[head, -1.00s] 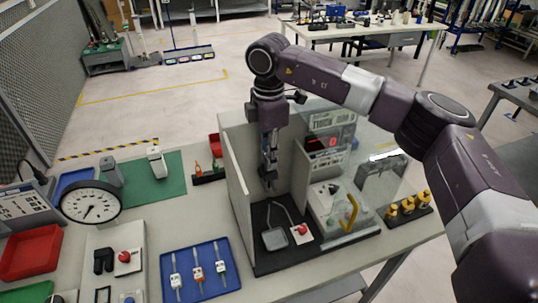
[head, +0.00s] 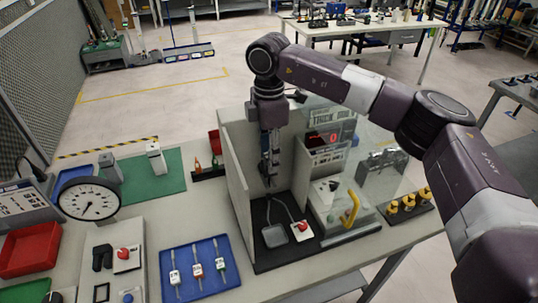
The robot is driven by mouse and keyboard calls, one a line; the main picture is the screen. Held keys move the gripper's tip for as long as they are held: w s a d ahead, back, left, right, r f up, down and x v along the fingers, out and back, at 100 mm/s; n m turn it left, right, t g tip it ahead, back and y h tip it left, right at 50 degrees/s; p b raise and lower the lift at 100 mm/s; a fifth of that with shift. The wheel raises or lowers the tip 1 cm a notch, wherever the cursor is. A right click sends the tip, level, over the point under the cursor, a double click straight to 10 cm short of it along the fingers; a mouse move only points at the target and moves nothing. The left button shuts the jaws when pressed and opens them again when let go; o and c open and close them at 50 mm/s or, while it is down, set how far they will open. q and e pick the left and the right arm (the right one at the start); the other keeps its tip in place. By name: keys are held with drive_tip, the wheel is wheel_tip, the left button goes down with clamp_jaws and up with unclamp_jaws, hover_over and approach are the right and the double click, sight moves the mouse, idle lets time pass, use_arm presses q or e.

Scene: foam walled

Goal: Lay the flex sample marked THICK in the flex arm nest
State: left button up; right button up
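Several small white-labelled pieces lie side by side in a blue tray (head: 232,280) at the front; three show, a left one (head: 174,277), a middle one (head: 197,270) and a right one (head: 222,264). Their labels are too small to read, so I cannot tell which is THICK. My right gripper (head: 268,181) points down inside a walled booth (head: 239,190), above its dark floor. Its fingers are dark and small, and I cannot tell if they hold anything. A grey square pad (head: 275,236) lies below it. I cannot identify the flex arm nest for sure. My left gripper is out of view.
A red button box (head: 302,231) sits beside the pad. Clear panels and a yellow handle (head: 350,207) stand on the booth's right. Yellow-topped pieces (head: 408,202) are further right. A dial gauge (head: 88,199), red tray (head: 30,250) and green mat (head: 158,182) are left.

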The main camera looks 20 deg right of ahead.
wheel_tip(320, 180, up, 12)
idle(0.4)
